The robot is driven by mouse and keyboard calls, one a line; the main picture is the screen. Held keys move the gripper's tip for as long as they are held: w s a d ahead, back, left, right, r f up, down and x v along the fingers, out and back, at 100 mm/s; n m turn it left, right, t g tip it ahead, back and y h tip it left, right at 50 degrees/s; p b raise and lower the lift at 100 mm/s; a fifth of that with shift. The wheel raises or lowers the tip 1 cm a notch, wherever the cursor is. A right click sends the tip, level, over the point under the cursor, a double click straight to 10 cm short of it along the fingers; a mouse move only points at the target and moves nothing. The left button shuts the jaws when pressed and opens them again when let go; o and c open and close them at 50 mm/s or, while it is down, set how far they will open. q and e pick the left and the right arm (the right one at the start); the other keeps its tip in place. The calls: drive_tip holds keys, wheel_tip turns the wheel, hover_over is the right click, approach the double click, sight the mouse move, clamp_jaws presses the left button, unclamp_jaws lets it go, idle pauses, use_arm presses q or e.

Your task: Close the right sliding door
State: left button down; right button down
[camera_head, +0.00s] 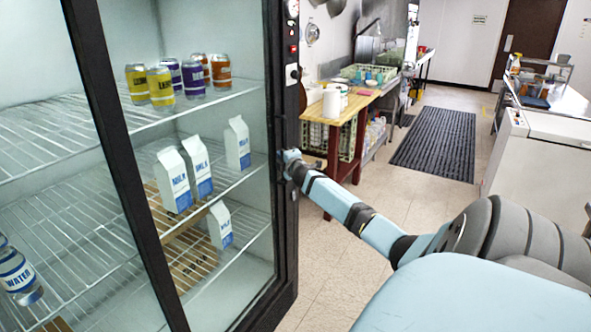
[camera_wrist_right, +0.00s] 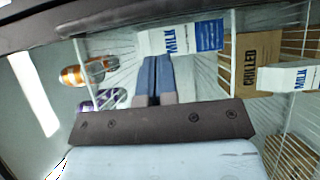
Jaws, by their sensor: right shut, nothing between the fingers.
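The glass-fronted cooler has a dark upright door stile (camera_head: 113,140) crossing its front and a dark frame (camera_head: 285,90) at its right side. I cannot tell whether glass covers the space between them, so how far the right sliding door stands open is unclear. My right arm reaches in from the right, and its gripper end (camera_head: 288,160) is at the cooler's right frame, partly hidden there. In the right wrist view its blue fingers (camera_wrist_right: 153,82) are together and empty, with the shelves beyond; contact with the door cannot be made out. My left gripper is not in view.
A wooden-topped table (camera_head: 345,104) stands behind my right arm. A dark mat (camera_head: 435,143) lies on the open floor.

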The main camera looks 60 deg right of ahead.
drive_tip(key=v, duration=0.9)
drive_tip(key=shift+s+f, duration=0.2)
drive_tip(key=shift+s, duration=0.2)
